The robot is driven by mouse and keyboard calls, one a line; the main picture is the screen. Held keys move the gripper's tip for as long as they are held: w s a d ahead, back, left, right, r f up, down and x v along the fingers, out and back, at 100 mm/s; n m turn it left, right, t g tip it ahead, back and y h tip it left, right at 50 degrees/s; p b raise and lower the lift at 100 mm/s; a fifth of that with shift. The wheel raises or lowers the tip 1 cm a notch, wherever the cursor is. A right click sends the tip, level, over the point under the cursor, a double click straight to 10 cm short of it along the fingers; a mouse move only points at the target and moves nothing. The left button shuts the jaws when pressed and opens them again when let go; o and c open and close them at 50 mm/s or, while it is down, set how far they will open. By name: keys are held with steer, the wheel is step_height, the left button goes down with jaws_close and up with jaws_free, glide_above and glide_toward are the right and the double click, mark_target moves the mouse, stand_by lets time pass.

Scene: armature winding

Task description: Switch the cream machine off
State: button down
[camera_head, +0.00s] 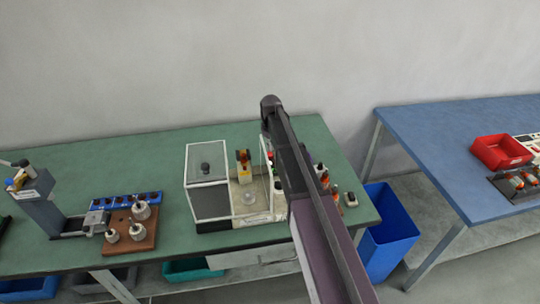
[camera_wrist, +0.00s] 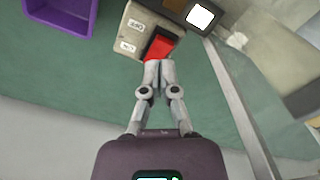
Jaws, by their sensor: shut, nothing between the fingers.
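The cream machine (camera_head: 248,215) stands on the green bench with a clear-walled enclosure, partly covered by my arm in the head view. In the wrist view, a cream box (camera_wrist: 138,30) carries two small white labels and a red switch (camera_wrist: 161,47). My gripper (camera_wrist: 159,64) is shut and empty, its fingertips at the lower edge of the red switch. I cannot tell whether they touch it. The label text is too small to read surely. My fingertips are hidden behind my arm in the head view.
A clear panel edge (camera_wrist: 232,95) runs close to the right of my fingers. A purple bin (camera_wrist: 58,30) lies at upper left in the wrist view. The green bench (camera_head: 150,160) also holds a wooden block (camera_head: 130,240) with metal parts. A blue bin (camera_head: 390,235) stands beside the bench.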

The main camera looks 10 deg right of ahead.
mark_target(271, 156)
steer(key=shift+f+b, duration=1.45)
stand_by(1.3)
steer(key=shift+r, duration=0.1)
steer(key=shift+r+p, duration=3.45)
steer(key=shift+p, duration=0.1)
steer(key=shift+s, duration=0.1)
steer(key=s+m, duration=0.6)
steer(key=s, duration=2.3)
